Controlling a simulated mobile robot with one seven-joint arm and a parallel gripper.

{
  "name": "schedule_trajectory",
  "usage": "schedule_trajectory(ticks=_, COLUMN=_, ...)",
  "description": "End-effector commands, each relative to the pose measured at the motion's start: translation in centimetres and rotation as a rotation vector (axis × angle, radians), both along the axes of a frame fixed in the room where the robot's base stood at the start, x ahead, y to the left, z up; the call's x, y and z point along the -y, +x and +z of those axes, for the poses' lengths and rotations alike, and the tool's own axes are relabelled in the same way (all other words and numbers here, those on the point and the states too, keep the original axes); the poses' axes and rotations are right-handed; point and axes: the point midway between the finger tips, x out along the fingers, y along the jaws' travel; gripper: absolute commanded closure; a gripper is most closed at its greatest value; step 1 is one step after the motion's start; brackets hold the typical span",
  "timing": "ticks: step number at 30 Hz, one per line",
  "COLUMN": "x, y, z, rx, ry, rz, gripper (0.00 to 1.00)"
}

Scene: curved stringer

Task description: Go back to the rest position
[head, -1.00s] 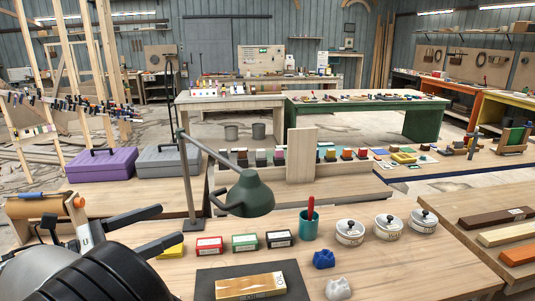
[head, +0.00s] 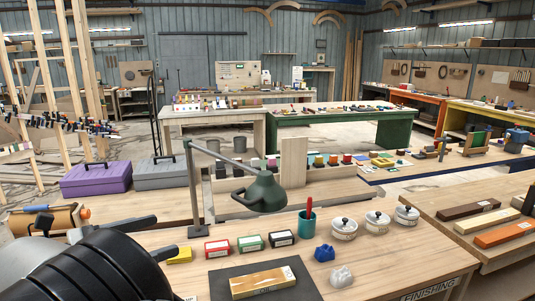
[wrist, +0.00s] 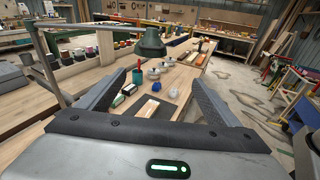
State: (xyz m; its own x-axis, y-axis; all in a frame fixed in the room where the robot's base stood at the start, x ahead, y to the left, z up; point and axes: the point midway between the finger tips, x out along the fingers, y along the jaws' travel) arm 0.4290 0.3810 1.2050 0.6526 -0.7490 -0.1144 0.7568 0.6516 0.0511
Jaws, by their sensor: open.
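My gripper (wrist: 160,88) shows in the wrist view with its two fingers spread wide apart and nothing between them. It is above the front workbench (head: 395,262), apart from the things on it. In the head view my dark arm fills the lower left, with the fingers near the bench's left part. Beyond the fingers in the wrist view lie a dark mat with a pale wooden block (wrist: 149,108) and a teal cup (wrist: 138,77). The same wooden block (head: 262,282) lies on the dark mat in the head view.
A green desk lamp (head: 262,194) stands close by on the bench. Red, green and black small boxes (head: 250,243), a teal cup (head: 306,229), white lidded jars (head: 344,229), a blue lump (head: 324,253) and a whitish lump (head: 341,276) stand near.

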Motion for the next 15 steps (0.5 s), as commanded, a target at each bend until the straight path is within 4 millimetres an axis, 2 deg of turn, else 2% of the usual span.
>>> schedule_trajectory(ticks=1, x=2.2, y=1.0, z=1.0, rx=-0.011, ry=0.05, rz=-0.037, gripper=0.15)
schedule_trajectory(ticks=3, x=5.0, y=2.0, z=1.8, rx=-0.024, ry=0.126, rz=-0.082, gripper=0.15)
schedule_trajectory(ticks=5, x=7.6, y=2.7, z=2.4, rx=-0.034, ry=0.2, rz=-0.127, gripper=0.15)
schedule_trajectory(ticks=8, x=12.7, y=3.3, z=3.5, rx=-0.039, ry=0.348, rz=-0.221, gripper=0.15)
schedule_trajectory(ticks=9, x=15.0, y=3.3, z=4.0, rx=-0.037, ry=0.418, rz=-0.266, gripper=0.15)
schedule_trajectory(ticks=11, x=18.6, y=3.0, z=4.5, rx=-0.027, ry=0.538, rz=-0.342, gripper=0.15)
schedule_trajectory(ticks=12, x=21.1, y=2.4, z=4.9, rx=-0.014, ry=0.624, rz=-0.399, gripper=0.15)
schedule_trajectory(ticks=15, x=26.5, y=0.2, z=5.5, rx=0.042, ry=0.847, rz=-0.546, gripper=0.15)
